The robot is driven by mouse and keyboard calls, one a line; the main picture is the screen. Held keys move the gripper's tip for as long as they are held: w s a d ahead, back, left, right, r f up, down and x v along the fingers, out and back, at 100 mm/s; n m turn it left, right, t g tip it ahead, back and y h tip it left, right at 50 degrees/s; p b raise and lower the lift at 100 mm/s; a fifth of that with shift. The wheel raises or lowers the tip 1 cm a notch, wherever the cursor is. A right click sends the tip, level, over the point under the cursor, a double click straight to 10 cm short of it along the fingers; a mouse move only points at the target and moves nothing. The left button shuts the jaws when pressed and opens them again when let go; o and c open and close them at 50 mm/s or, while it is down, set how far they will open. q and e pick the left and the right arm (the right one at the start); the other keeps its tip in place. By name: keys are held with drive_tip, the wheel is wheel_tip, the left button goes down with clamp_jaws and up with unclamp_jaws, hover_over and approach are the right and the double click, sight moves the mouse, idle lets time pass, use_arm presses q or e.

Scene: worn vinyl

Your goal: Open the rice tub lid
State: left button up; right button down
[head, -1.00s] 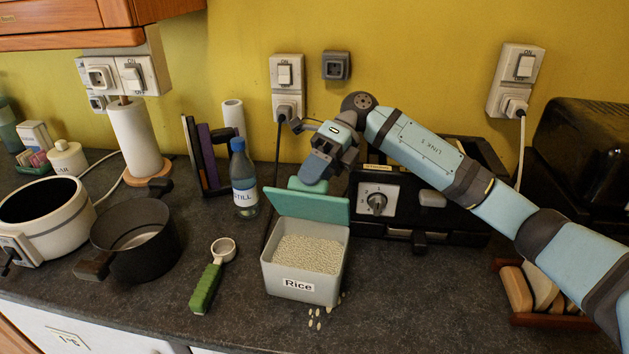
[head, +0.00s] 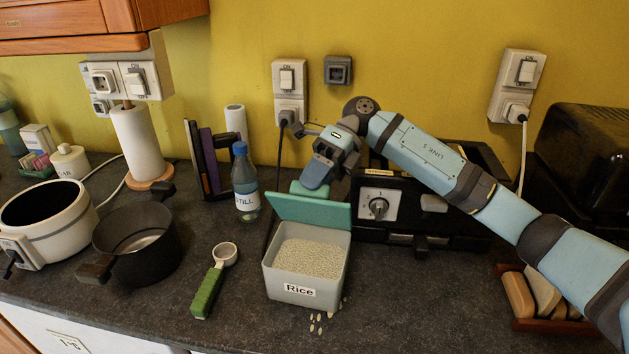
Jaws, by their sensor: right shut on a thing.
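The grey rice tub (head: 305,289), labelled "Rice", stands on the dark worktop and is full of pale grains. Its teal lid (head: 312,212) is raised and tilted back along the tub's rear edge, so the grains show. My right gripper (head: 314,180) is behind the lid, at its far edge, shut on the lid's teal tab. The fingertips' contact is partly hidden. My left gripper is not in view.
Loose grains (head: 318,322) lie in front of the tub. A green-handled scoop (head: 208,288), water bottle (head: 246,186) and black pot (head: 146,248) are left of it. A black toaster-like appliance (head: 400,222) stands close on the right, under my arm.

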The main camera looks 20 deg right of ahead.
drive_tip(key=shift+r, duration=0.1)
drive_tip(key=c, duration=0.8)
unclamp_jaws()
drive_tip(key=shift+c, duration=0.2)
drive_tip(key=b+v, duration=0.1)
drive_tip(key=v, duration=1.2)
drive_tip(key=shift+d+r, duration=0.2)
drive_tip(key=shift+d, duration=0.2)
